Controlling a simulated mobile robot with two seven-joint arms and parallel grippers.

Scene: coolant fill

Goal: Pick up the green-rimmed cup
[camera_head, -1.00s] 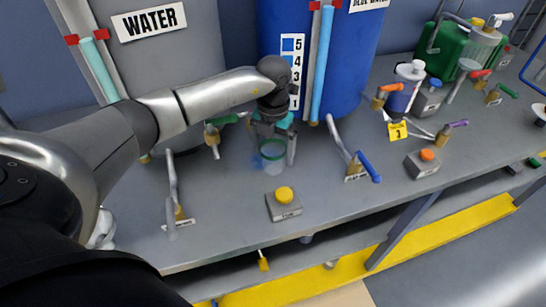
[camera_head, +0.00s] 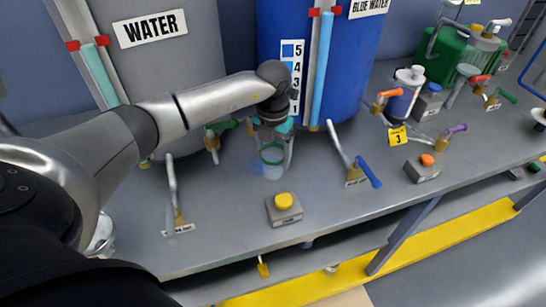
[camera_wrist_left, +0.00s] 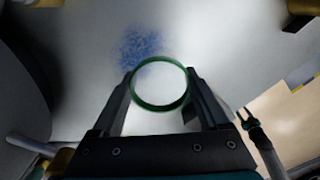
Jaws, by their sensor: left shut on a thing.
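The green-rimmed cup (camera_head: 272,162) is clear with a green ring at its top. It stands upright at the grey bench top in front of the blue tank. My left gripper (camera_head: 273,138) comes down from above and is shut on the cup, with a finger on either side. In the left wrist view the green rim (camera_wrist_left: 160,86) sits between the two fingers of the left gripper (camera_wrist_left: 160,92). I cannot tell whether the cup's base touches the bench.
The grey WATER tank (camera_head: 160,60) and the blue tank (camera_head: 345,70) stand behind. A yellow-button box (camera_head: 284,209) is in front of the cup, and a blue-handled valve (camera_head: 368,173) to its right. A bluish stain (camera_wrist_left: 145,45) lies on the bench beside the cup.

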